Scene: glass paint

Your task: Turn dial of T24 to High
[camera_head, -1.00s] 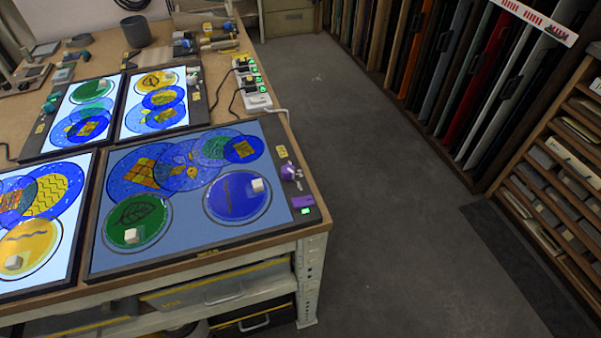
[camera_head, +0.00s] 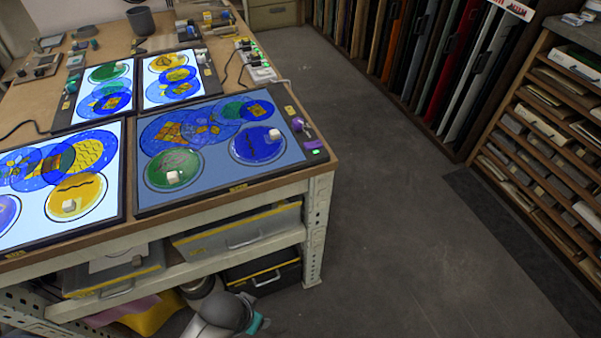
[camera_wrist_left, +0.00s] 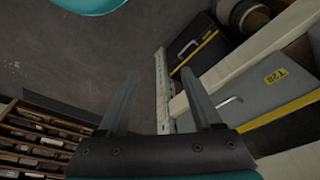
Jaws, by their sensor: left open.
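Several light panels with dials lie on the workbench, but I cannot read which is T24. The nearest right panel (camera_head: 225,196) is dimmer than the others and has a purple dial (camera_head: 298,124) and a green light on its right strip. The near left panel (camera_head: 113,196) and two far panels (camera_head: 133,105) (camera_head: 190,102) glow brightly; dark dials show on the far ones. My left gripper (camera_wrist_left: 160,72) is open and empty in the left wrist view, away from the panels, with floor and drawers beyond it. My right gripper is not in view.
The bench edge and legs (camera_head: 317,225) stand close by, with drawers (camera_head: 240,233) below; one in the wrist view is labelled T28 (camera_wrist_left: 276,76). A power strip (camera_head: 258,70) with cables lies behind the panels. The floor (camera_head: 390,220) right of the bench is clear, up to a shelf rack (camera_head: 560,130).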

